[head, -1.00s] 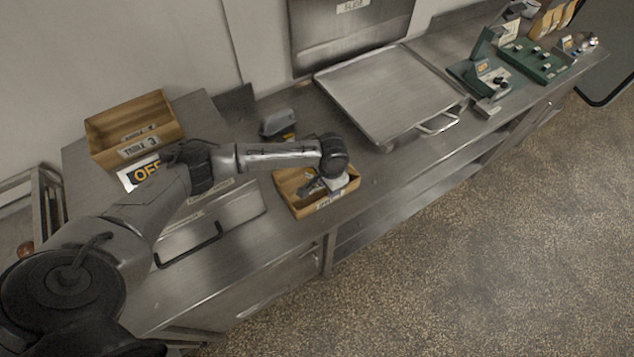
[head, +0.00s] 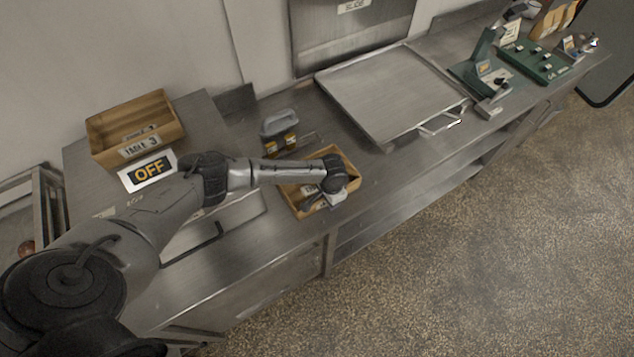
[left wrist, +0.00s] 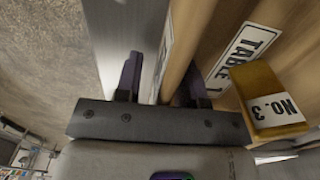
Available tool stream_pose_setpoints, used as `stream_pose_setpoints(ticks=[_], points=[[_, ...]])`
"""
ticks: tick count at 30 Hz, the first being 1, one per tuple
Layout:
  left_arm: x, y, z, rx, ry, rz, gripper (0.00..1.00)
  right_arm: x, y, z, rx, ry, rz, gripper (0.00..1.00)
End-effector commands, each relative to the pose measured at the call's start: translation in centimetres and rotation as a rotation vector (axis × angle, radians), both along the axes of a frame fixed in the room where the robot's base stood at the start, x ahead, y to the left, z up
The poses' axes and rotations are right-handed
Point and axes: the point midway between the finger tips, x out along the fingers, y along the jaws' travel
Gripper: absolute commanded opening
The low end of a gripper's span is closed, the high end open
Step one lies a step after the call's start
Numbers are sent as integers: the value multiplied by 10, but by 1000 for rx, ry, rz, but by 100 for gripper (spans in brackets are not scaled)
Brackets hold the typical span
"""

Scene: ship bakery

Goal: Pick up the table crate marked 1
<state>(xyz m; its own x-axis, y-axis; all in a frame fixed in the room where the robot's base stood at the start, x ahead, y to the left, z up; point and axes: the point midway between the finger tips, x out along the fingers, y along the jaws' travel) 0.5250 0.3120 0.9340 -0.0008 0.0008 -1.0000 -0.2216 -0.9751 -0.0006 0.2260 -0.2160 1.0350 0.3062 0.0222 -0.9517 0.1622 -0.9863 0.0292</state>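The wooden table crate (head: 354,176) sits on the steel counter near its front edge, partly hidden by my left arm. In the left wrist view, a label reading TABLE 1 (left wrist: 240,50) is on the crate's wood (left wrist: 196,38). My left gripper (left wrist: 160,84) has its fingers apart, one on each side of a crate wall; whether they touch it is unclear. In the head view the left gripper (head: 337,197) is over the crate's front right side, its fingertips hidden. A wooden tag marked No. 3 (left wrist: 270,98) shows beside the gripper. My right gripper is not in view.
A grey handled container (head: 279,128) stands behind the table crate. A large steel tray (head: 388,90) lies to the right. Green devices (head: 537,65) stand farther right.

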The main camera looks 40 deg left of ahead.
Motion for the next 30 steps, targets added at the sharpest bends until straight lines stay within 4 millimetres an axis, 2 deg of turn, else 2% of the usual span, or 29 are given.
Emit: stream_pose_setpoints(ticks=[5, 17, 30], points=[[0, 0, 0, 0, 0, 0, 36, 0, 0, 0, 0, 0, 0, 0], [0, 0, 0, 0, 0, 0, 0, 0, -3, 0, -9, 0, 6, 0], [0, 0, 1, 0, -1, 0, 0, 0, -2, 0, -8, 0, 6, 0]])
